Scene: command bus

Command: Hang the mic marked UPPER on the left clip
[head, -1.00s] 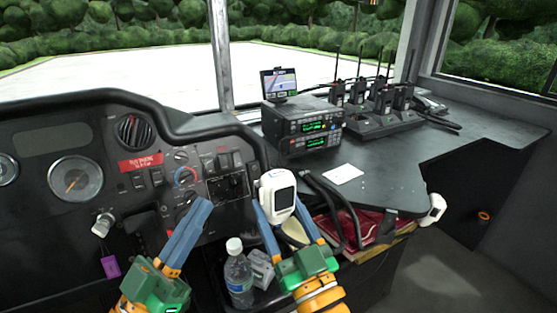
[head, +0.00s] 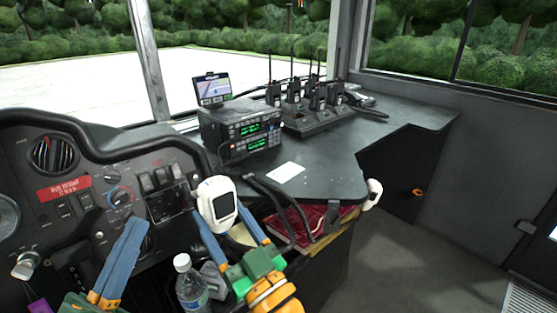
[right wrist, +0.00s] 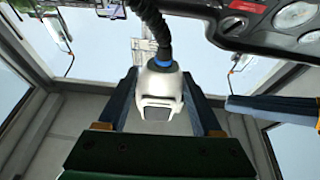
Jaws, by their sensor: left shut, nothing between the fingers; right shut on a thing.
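A white hand mic (head: 217,204) with a dark face is held upright in my right gripper (head: 232,226), in front of the dash. In the right wrist view the mic (right wrist: 160,92) sits between the two fingers, with a blue ring and black cord at its end. No UPPER marking is readable. A second white mic (head: 373,193) hangs at the desk's right side edge. A dark clip-like bracket (head: 331,216) on the desk's front edge, left of that mic, looks empty. My left gripper (head: 134,222) is shut and empty before the dash panel.
Two stacked radios (head: 241,132) stand on the grey desk (head: 335,160), with several handheld radios in a charger (head: 318,118) behind. Black cords (head: 270,212) loop over the front edge near a red folder (head: 300,225). A water bottle (head: 190,285) stands between my arms.

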